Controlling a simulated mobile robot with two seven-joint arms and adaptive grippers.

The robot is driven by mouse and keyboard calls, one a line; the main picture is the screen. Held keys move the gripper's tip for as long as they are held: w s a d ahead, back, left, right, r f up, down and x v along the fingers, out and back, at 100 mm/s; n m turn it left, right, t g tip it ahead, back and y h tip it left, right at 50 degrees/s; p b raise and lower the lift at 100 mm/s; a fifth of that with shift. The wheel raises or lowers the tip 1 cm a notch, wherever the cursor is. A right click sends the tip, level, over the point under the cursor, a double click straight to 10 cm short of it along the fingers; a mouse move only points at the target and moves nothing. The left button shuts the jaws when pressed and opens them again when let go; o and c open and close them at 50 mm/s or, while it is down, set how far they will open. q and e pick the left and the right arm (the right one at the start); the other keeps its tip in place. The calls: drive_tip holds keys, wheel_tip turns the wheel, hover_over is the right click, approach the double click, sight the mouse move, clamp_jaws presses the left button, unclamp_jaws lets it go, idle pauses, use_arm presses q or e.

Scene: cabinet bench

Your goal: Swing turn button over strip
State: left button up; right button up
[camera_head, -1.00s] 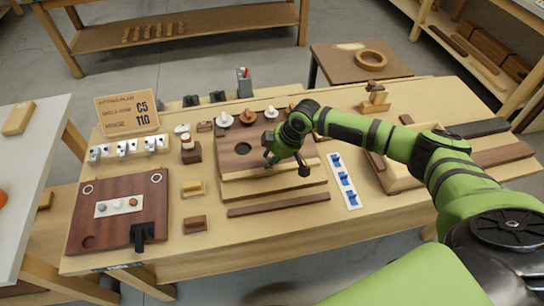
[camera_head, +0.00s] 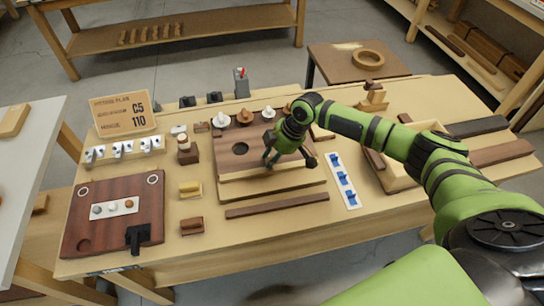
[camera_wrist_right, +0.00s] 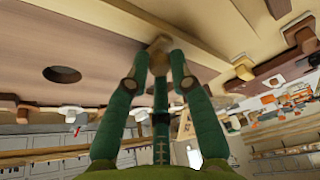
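A brown board (camera_head: 230,164) lies mid-bench with a dark round hole and a pale wooden strip (camera_head: 240,175) along its near part. My right gripper (camera_head: 290,164) is low over the board at the strip, fingers spread. In the right wrist view, a small wooden piece (camera_wrist_right: 159,43), which looks like the turn button, sits at the pale strip (camera_wrist_right: 180,28) just beyond and between the two fingertips (camera_wrist_right: 159,66). I cannot tell whether the fingers touch it. In the head view my gripper hides this piece. My left gripper is out of view.
White and brown knobs (camera_head: 245,117) stand behind the board. A rail with blue pieces (camera_head: 343,181) lies to its right, near an open wooden tray (camera_head: 398,180). A loose dark strip (camera_head: 277,205) lies in front. A dark panel (camera_head: 113,215) and small blocks are left.

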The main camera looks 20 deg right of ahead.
drive_tip(key=o, duration=0.3)
drive_tip(key=shift+r, duration=0.1)
drive_tip(key=v, duration=1.2)
